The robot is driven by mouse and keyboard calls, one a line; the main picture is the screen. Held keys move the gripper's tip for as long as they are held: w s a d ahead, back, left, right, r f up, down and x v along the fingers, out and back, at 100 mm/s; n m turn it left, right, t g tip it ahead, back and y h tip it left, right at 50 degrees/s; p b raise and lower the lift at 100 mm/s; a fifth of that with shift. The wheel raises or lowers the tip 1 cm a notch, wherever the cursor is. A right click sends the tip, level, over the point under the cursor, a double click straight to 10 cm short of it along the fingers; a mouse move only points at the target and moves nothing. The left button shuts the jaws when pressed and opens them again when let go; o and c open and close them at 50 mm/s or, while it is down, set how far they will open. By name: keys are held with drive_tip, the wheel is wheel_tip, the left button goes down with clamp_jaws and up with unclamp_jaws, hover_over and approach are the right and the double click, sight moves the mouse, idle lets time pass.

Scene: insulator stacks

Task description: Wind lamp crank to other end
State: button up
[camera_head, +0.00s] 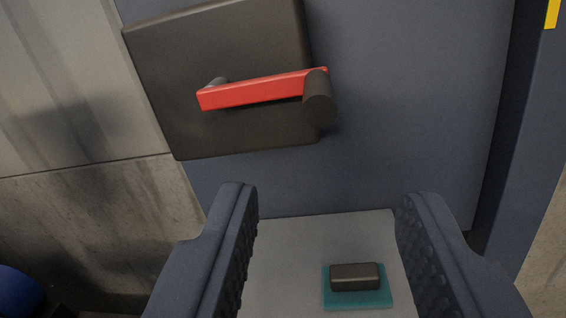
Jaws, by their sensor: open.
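The lamp crank is a red arm (255,91) on a dark square plate (225,48), fixed to a blue-grey panel. A dark round knob (319,97) sits at the crank's right end and sticks out toward me. The crank's left end is at its pivot, and the arm points right, tilted slightly up. My gripper (328,200) is open and empty. Its two fingers are below the crank and apart from it. The lamp itself is not visible.
A grey surface (305,245) lies beyond and between my fingers, with a dark block on a teal pad (357,300). A stained concrete wall (70,130) is at left, with a blue round object (18,292) low down. A yellow mark (552,13) is at top right.

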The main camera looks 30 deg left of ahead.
sight(321, 99)
drive_tip(key=b+x, duration=0.2)
drive_tip(key=x, duration=1.1)
drive_tip(key=shift+w+a, duration=0.1)
drive_tip(key=shift+w, duration=0.25)
clamp_jaws()
